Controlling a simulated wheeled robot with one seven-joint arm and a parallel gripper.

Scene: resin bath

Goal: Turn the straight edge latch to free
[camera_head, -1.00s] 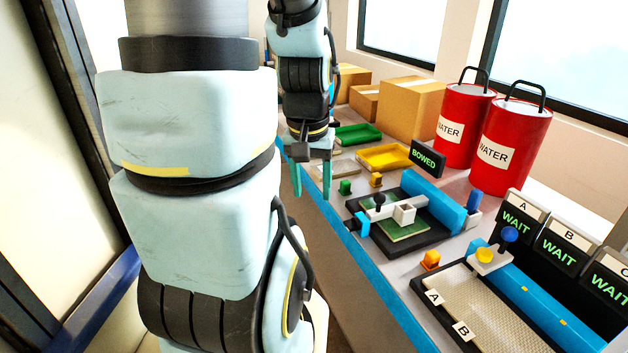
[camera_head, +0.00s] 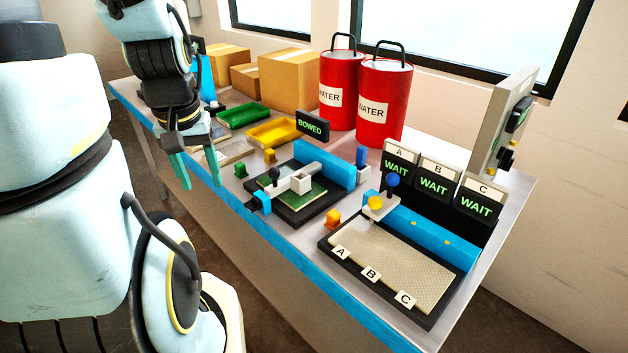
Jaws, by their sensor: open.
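A black fixture (camera_head: 296,213) on the bench holds a green plate (camera_head: 317,194) with a blue bar behind it. A pale straight bar with a black knob (camera_head: 274,173) and a white square block (camera_head: 301,182) lies across it. A small blue piece (camera_head: 262,201) sits at the fixture's front left corner; it looks like the latch, but I cannot tell for sure or read its setting. My gripper (camera_head: 200,187) points down with two teal fingers apart and nothing between them. It is left of the fixture, near the bench's front edge, touching nothing.
A second black tray (camera_head: 430,318) with a mesh bed marked A, B and C stands at right, below WAIT signs (camera_head: 433,188). A BOWED sign (camera_head: 312,124), red WATER drums (camera_head: 385,100), yellow tray (camera_head: 273,133), green tray (camera_head: 243,115) and small coloured blocks stand around.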

